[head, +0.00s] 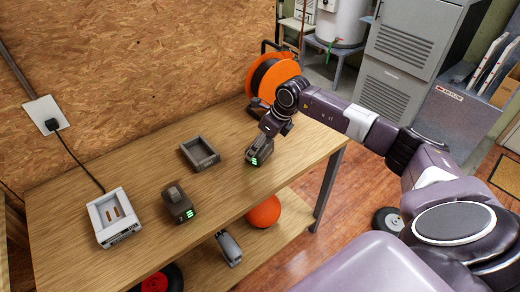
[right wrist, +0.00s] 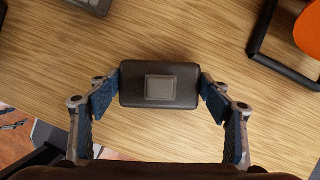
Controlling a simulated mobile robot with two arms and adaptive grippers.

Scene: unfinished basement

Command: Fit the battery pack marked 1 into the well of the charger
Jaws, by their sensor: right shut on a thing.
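My right gripper (head: 268,130) is shut on a dark battery pack (head: 259,153) with green lit marks, toward the right part of the bench. In the right wrist view, the gripper's blue-padded fingers (right wrist: 160,95) press on both short sides of this pack (right wrist: 130,95). I cannot tell whether it touches the bench. A second dark pack (head: 180,207) with green marks stands near the front edge. I cannot read the number on either pack. The white-grey charger (head: 102,232), its open well showing contact strips, sits at the left, apart from both packs. My left gripper is out of view.
An empty dark tray (head: 210,160) lies on the bench (head: 150,260) between the packs. An orange reel (head: 258,75) stands at the back right. The charger's cord runs to a wall socket (head: 42,113). An orange ball (head: 264,212) and a grey tool (head: 229,248) are on the lower shelf.

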